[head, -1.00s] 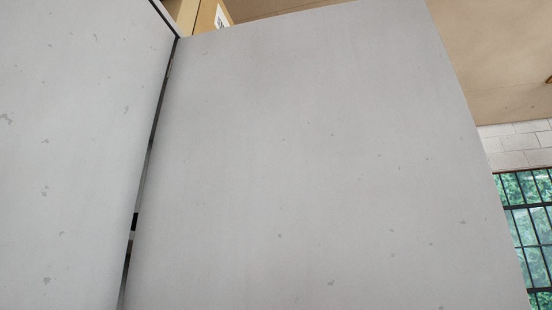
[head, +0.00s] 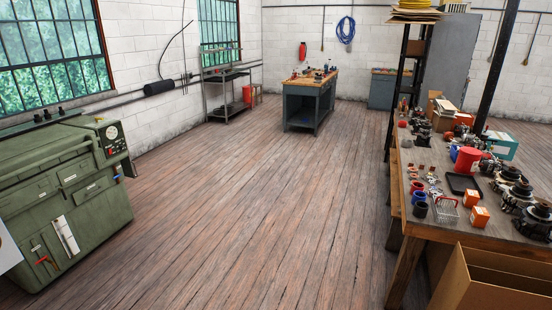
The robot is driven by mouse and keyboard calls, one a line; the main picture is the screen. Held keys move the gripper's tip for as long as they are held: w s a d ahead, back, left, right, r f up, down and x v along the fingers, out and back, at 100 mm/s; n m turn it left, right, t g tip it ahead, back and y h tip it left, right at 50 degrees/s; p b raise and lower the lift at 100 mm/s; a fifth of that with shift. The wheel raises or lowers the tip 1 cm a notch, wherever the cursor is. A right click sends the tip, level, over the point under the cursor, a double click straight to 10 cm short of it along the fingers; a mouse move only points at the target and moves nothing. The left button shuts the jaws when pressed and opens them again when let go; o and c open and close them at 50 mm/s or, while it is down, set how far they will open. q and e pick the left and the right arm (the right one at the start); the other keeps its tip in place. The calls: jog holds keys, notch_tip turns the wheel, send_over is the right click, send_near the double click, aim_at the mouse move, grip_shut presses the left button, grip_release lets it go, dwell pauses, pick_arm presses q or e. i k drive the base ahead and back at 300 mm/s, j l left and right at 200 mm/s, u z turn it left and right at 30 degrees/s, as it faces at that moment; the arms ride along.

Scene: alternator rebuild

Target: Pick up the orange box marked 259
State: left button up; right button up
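Two small orange boxes stand on the near right end of the long wooden workbench (head: 462,231). One orange box (head: 470,198) is a little farther back, and the other orange box (head: 480,216) is nearer the front edge. Both carry pale labels, but the markings are too small to read, so I cannot tell which is 259. A wire basket (head: 444,209) sits just left of them. Neither of my grippers is in view.
An open cardboard box (head: 490,280) stands in front of the bench's near end. Alternators (head: 535,220) line the bench's right side. A green machine (head: 60,195) stands at left. The wooden floor (head: 260,200) between is clear, up to a blue workbench (head: 308,103) at the back.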

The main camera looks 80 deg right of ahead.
aim_at(478, 217)
jog(key=l, duration=0.85)
jog(key=z, duration=0.4)
jog(key=l+z, duration=0.15)
jog(key=z, duration=0.6)
jog(key=l+z, duration=0.1)
jog(key=z, duration=3.25)
jog(key=u, duration=0.5)
jog(key=i+l+u, duration=0.35)
jog(key=i, duration=0.15)
jog(key=i+l+u, duration=0.35)
jog(key=i+l, duration=0.35)
jog(key=i, duration=0.2)
jog(key=i+l, duration=0.4)
jog(key=i, duration=0.15)
